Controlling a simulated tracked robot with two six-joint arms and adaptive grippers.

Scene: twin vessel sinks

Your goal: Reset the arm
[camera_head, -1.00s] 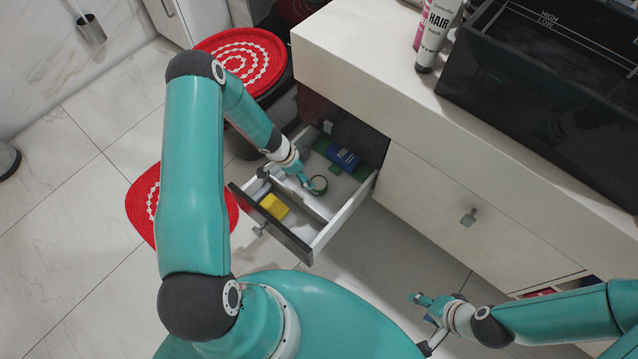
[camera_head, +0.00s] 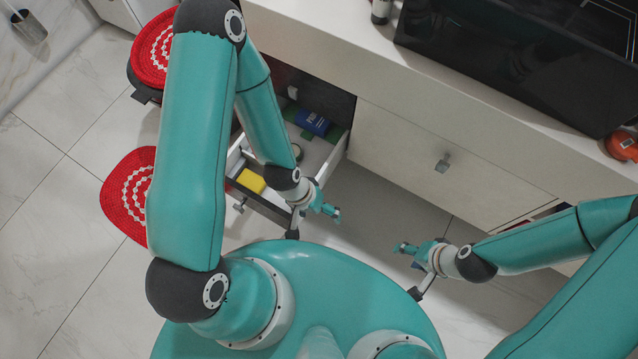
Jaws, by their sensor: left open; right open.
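My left gripper (camera_head: 328,212) is open and empty. It is outside the drawer, past its front right corner, above the floor. My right gripper (camera_head: 403,249) is open and empty, to the right of the left one, also over the floor in front of the cabinet. The two grippers point roughly toward each other with a gap between them. My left arm hides part of the open drawer (camera_head: 334,153).
A white cabinet (camera_head: 420,140) with a black sink (camera_head: 500,60) stands behind. A red mat (camera_head: 122,205) and a red stool (camera_head: 152,50) are at left.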

